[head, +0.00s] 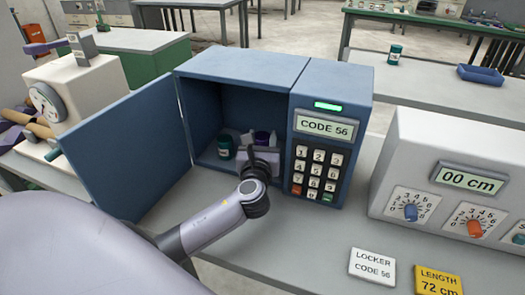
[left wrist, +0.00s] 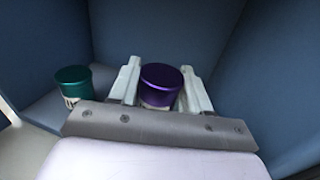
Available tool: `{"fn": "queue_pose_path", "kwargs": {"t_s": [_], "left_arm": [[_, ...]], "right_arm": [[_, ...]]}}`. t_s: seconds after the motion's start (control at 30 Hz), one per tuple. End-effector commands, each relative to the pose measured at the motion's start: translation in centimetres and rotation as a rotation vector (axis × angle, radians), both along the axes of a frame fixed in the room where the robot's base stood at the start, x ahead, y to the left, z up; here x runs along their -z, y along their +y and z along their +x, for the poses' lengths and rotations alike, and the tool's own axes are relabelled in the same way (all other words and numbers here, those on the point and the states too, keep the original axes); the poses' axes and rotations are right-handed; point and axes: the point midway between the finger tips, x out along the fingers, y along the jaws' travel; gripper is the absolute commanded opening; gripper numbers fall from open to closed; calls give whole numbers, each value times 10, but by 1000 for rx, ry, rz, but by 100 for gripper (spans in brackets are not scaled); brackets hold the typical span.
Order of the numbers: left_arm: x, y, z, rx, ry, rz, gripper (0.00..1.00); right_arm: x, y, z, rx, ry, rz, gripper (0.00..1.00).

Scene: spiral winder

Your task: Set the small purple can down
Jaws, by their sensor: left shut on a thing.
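The small purple can (left wrist: 162,83) is between the two fingers of my left gripper (left wrist: 161,92), which is shut on it. In the head view the purple can (head: 263,138) shows just above my left gripper (head: 262,152), inside the open blue locker (head: 240,68). The can looks upright. I cannot tell whether its base touches the locker floor. A green can (head: 225,147) stands to the left inside the locker; it also shows in the left wrist view (left wrist: 72,82), apart from the fingers. My right gripper is not in view.
The locker door (head: 125,150) is swung open to the left. A keypad panel (head: 318,172) showing CODE 56 is right of the opening. A white machine with dials (head: 460,165) stands further right. Two cards, one white (head: 372,266) and one yellow (head: 438,281), lie in front.

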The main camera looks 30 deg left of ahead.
Motion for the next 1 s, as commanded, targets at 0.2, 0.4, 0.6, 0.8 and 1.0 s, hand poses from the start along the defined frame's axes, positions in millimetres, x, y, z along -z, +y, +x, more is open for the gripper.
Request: {"fn": "queue_pose_path", "kwargs": {"t_s": [0.2, 0.4, 0.6, 0.8, 1.0], "left_arm": [[33, 0, 1, 0, 4, 1, 15], [36, 1, 3, 1, 2, 0, 15], [38, 1, 3, 1, 2, 0, 15], [39, 1, 3, 1, 4, 0, 73], [39, 1, 3, 1, 4, 0, 73]], "right_arm": [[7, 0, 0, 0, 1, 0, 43], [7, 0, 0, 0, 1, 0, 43], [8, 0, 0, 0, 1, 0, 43], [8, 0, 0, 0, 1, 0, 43], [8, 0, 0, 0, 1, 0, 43]]}}
